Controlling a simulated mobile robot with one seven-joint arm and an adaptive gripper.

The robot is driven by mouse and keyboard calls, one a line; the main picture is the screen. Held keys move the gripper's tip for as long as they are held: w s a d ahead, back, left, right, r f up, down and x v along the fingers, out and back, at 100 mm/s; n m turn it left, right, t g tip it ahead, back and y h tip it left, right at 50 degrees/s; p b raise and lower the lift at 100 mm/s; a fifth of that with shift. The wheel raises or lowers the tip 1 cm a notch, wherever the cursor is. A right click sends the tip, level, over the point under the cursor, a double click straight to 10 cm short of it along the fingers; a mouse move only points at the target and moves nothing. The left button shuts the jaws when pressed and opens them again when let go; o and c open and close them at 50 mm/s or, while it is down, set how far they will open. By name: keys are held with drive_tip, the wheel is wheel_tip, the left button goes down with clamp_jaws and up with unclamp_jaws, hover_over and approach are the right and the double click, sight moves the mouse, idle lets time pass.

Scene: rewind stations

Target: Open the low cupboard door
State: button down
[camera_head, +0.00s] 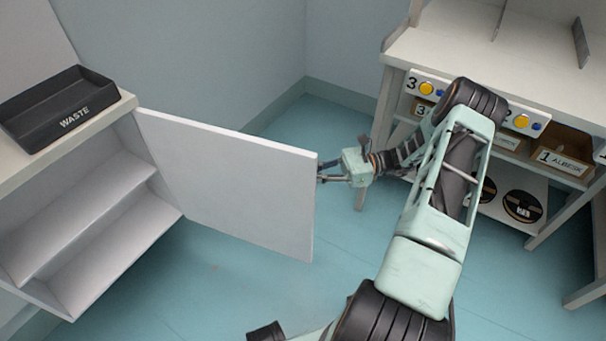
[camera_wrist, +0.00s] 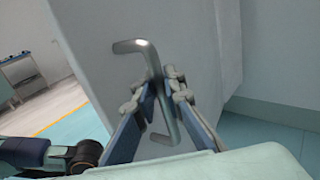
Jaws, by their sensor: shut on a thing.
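The low cupboard (camera_head: 66,306) stands at the left in the head view, with bare inner shelves showing. Its white door (camera_head: 235,185) stands wide open, swung out to the right of the cupboard. In the wrist view the door (camera_wrist: 105,30) fills the upper middle and carries a grey metal bar handle (camera_wrist: 153,62). My gripper (camera_head: 322,172) is at the door's free edge, on the face turned away from the head camera. In the wrist view my gripper (camera_wrist: 162,92) has its fingers shut around the handle. The handle is hidden in the head view.
A black WASTE tray (camera_head: 60,105) sits on the cupboard top. A white workbench (camera_head: 480,60) with labelled bins (camera_head: 565,160) and black reels (camera_head: 522,206) stands at the right, close behind my arm. Blue floor (camera_head: 200,290) is clear below the door.

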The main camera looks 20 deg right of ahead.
drive_tip(key=shift+d, duration=0.15)
drive_tip(key=c, duration=2)
unclamp_jaws()
drive_tip(key=d, duration=0.4)
drive_tip(key=s+d, duration=0.1)
drive_tip(key=d, duration=0.7)
drive_tip(key=shift+s, duration=0.35)
drive_tip(key=shift+a, duration=0.1)
